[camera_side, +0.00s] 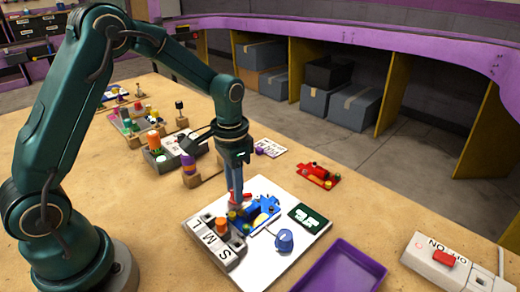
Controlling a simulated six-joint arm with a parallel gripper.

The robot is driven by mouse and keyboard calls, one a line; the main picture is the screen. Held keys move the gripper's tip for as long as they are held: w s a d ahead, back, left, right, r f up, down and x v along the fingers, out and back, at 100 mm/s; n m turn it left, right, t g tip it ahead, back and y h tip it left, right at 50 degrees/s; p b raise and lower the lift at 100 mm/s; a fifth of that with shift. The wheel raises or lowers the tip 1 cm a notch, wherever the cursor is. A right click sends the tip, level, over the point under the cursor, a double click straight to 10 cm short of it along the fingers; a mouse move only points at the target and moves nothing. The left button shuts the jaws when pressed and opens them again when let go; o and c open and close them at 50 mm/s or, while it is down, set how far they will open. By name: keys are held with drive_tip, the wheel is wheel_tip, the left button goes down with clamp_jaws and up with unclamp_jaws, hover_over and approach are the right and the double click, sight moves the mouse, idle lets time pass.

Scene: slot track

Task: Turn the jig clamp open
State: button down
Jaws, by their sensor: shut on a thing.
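A white board (295,262) lies on the table and carries the jig. A blue train-shaped piece (264,213) lies on it, with small yellow and green parts near its left end. A small red clamp handle (246,196) shows at the board's back left. My gripper (236,200) points straight down there and is shut on the red handle. The fingers hide part of the handle, and the clamp's exact angle is too small to tell.
On the board are a grey block marked S, M, L (213,240) with an orange peg (221,225), a blue knob (284,239) and a dark green card (308,216). A purple tray (340,270), red train (318,175) and switch box (441,262) stand nearby.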

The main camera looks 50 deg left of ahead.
drive_tip(key=n, duration=0.5)
drive_tip(key=shift+n, duration=0.3)
idle(0.4)
drive_tip(key=c, duration=0.6)
unclamp_jaws()
drive_tip(key=shift+r, duration=2.6)
